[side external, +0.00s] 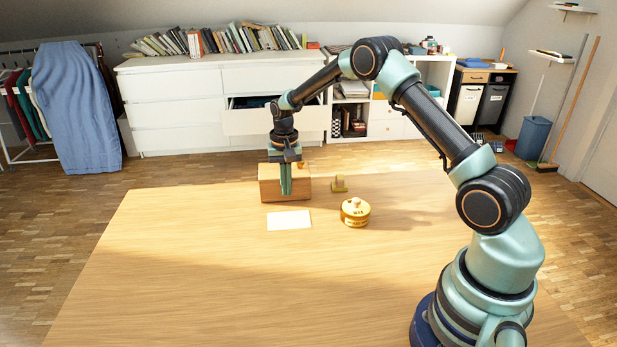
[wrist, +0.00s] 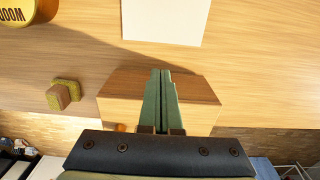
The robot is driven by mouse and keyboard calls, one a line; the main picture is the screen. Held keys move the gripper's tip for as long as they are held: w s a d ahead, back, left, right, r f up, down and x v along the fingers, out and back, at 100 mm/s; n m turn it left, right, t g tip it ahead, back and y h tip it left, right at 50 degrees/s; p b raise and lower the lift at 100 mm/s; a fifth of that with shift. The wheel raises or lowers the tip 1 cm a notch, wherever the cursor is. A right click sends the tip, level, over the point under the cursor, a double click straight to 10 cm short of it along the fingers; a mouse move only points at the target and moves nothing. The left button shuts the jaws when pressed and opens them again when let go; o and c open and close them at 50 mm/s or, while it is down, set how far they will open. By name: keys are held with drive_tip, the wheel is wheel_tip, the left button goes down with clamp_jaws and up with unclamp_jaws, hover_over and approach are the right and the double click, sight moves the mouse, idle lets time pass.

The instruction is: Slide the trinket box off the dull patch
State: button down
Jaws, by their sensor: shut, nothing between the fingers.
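The trinket box, which I take to be the brown wooden box (side external: 268,188), sits near the table's far edge. In the wrist view the fingertips (wrist: 160,72) reach the box's edge nearest the white sheet. I cannot tell whether they touch it. No dull patch shows clearly; any part under the box is hidden.
A white sheet (side external: 289,220) lies on the near side of the box. A round yellow tin (side external: 355,213) and a small olive block (side external: 339,184) stand to its right. The table's near and left areas are clear. A drawer (side external: 250,122) hangs open behind.

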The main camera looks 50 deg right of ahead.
drive_tip(key=shift+s+a, duration=0.5)
drive_tip(key=shift+a, duration=0.05)
drive_tip(key=shift+s+a, duration=0.85)
drive_tip(key=shift+s, duration=0.05)
drive_tip(key=s+a+r+n+t, duration=0.1)
drive_tip(key=s+a+r+n, duration=0.2)
drive_tip(key=r, duration=0.7)
drive_tip(key=s+a+r+n+t, duration=0.15)
drive_tip(key=s+r, duration=0.25)
drive_tip(key=r, duration=0.6)
drive_tip(key=s+a+n+t, duration=0.1)
drive_tip(key=s+a+n, duration=0.1)
drive_tip(key=s, duration=0.4)
drive_tip(key=s+a+r+n+t, duration=0.1)
drive_tip(key=s+a+n+t, duration=0.1)
drive_tip(key=s, duration=0.4)
drive_tip(key=shift+s+a+r, duration=0.2)
drive_tip(key=shift+a+r, duration=0.1)
drive_tip(key=shift+a, duration=0.35)
